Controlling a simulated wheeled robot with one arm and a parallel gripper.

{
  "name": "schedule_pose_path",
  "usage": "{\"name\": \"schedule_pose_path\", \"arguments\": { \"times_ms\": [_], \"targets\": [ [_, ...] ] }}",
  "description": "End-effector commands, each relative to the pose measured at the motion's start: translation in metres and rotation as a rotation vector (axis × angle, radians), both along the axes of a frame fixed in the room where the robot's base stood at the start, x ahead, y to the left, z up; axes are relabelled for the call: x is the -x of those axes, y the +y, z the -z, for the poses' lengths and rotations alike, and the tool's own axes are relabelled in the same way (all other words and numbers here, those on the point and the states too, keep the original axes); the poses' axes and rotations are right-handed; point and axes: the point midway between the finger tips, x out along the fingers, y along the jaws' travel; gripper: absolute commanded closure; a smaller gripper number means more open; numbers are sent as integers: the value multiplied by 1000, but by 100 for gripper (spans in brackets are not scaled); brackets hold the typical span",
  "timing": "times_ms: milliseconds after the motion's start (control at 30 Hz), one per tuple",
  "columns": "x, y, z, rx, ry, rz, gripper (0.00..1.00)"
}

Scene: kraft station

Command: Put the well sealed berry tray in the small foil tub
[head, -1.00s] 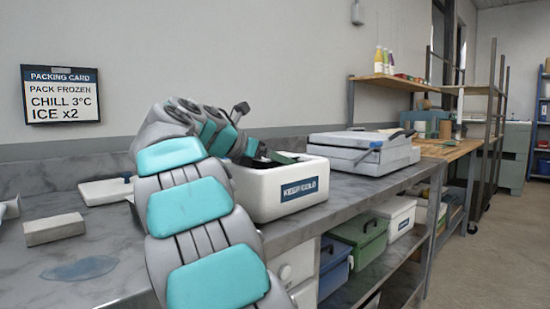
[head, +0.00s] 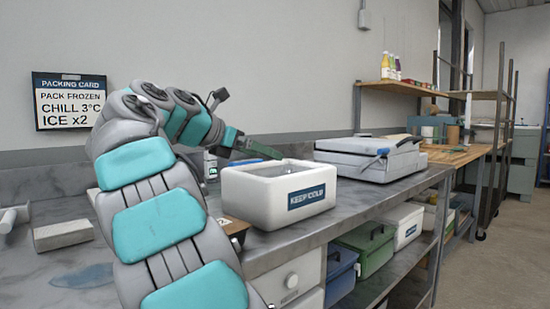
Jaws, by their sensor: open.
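The arm reaches across the bench, and my gripper (head: 258,149), dark green, shows just above the back left rim of a white box marked KEEP COLD (head: 262,200). It is open, and I see nothing held in it. Its fingertips are small and seen partly edge-on. I cannot make out a berry tray or a small foil tub. The inside of the white box is mostly hidden by its front wall. A brown item with a pale label (head: 236,229) shows partly between my arm and the box; I cannot tell what it is.
A small bottle (head: 210,166) stands behind my arm. A grey block (head: 63,235) lies at left. Coloured bins (head: 366,250) sit below. The front left bench (head: 30,275) is mostly clear.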

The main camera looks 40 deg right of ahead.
Motion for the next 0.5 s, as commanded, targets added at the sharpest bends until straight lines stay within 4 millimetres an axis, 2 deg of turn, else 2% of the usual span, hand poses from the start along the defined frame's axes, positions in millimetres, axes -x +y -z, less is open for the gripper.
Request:
{"name": "schedule_pose_path", "arguments": {
  "times_ms": [100,200,500],
  "targets": [
    [1,19,-9,0,1,1,0],
    [2,29,-13,1,1,0,0],
    [3,38,-15,-1,0,1,0]
  ]
}}
